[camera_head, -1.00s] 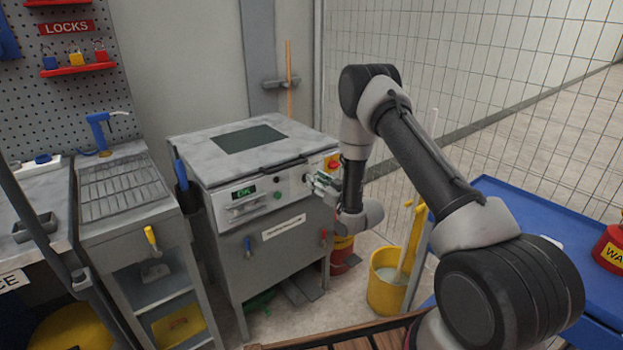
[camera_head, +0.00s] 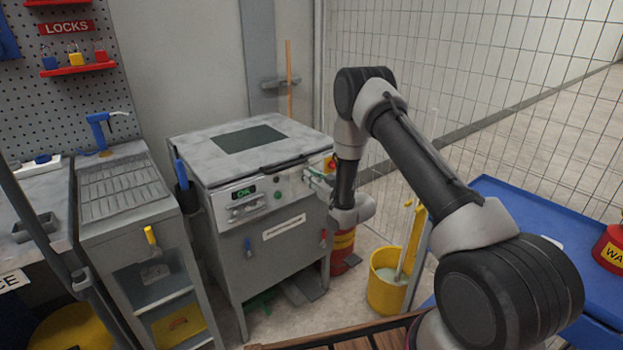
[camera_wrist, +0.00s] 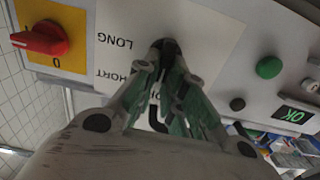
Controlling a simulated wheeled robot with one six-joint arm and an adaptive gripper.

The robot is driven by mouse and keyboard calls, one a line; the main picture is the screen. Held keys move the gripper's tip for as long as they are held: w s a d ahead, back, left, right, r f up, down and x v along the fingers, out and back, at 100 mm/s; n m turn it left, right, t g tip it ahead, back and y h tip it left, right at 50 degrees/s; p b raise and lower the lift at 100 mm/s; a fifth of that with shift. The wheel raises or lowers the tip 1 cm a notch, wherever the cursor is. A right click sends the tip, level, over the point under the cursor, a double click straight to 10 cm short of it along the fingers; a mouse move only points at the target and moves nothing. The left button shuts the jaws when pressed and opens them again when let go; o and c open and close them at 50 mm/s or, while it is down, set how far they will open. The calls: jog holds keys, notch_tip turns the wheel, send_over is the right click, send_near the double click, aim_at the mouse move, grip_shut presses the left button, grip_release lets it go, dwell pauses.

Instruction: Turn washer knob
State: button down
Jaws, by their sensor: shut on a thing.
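The washer (camera_head: 270,239) is a grey metal cabinet with a light front panel, left of my arm in the head view. My gripper (camera_wrist: 166,48) reaches the right part of that panel; it also shows in the head view (camera_head: 309,175). Its green-padded fingers are shut on a small black knob (camera_wrist: 168,44), of which only the top shows between the tips. The panel label around it reads LONG and SHORT (camera_wrist: 112,68), upside down in the wrist view. The knob's pointing direction is hidden by the fingers.
A red rotary switch on yellow (camera_wrist: 42,38) is beside the label. A green button (camera_wrist: 269,67) and a green OK display (camera_wrist: 297,115) are on the other side. A yellow bucket (camera_head: 385,293) stands on the floor right of the washer.

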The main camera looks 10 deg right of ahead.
jog(key=shift+w+d+f+m, duration=0.1)
jog(key=shift+d+m, duration=0.1)
jog(key=shift+m, duration=1.25)
jog(key=shift+w+d+f+m, duration=0.1)
jog(key=shift+d+m, duration=0.1)
jog(key=shift+m, duration=1.2)
jog(key=shift+w+d+f+m, duration=0.1)
jog(key=shift+d+m, duration=0.1)
jog(key=shift+m, duration=1.25)
jog(key=c, duration=1.5)
grip_release()
jog(key=v, duration=1.2)
